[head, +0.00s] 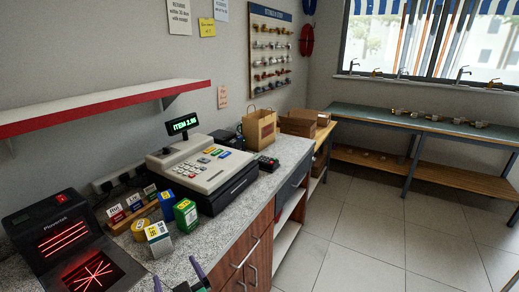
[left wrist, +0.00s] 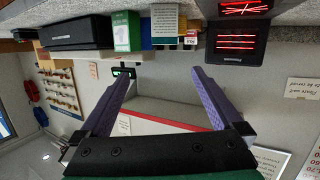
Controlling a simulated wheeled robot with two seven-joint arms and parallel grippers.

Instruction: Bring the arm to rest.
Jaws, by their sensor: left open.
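My left gripper (head: 177,275) shows at the bottom edge of the head view, in front of the counter's near edge. Its two purple fingers are apart with nothing between them. In the left wrist view the same gripper (left wrist: 162,76) is open and empty, and the room appears upside down behind it. Most of my left arm is outside the head view. My right gripper is in neither view.
A scanner (head: 75,250), small boxes (head: 186,214) and a cash register (head: 200,165) stand on the granite counter (head: 215,238). A red-edged shelf (head: 110,110) juts from the wall above. Tiled floor (head: 345,225) lies clear to the right, before a workbench (head: 430,127).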

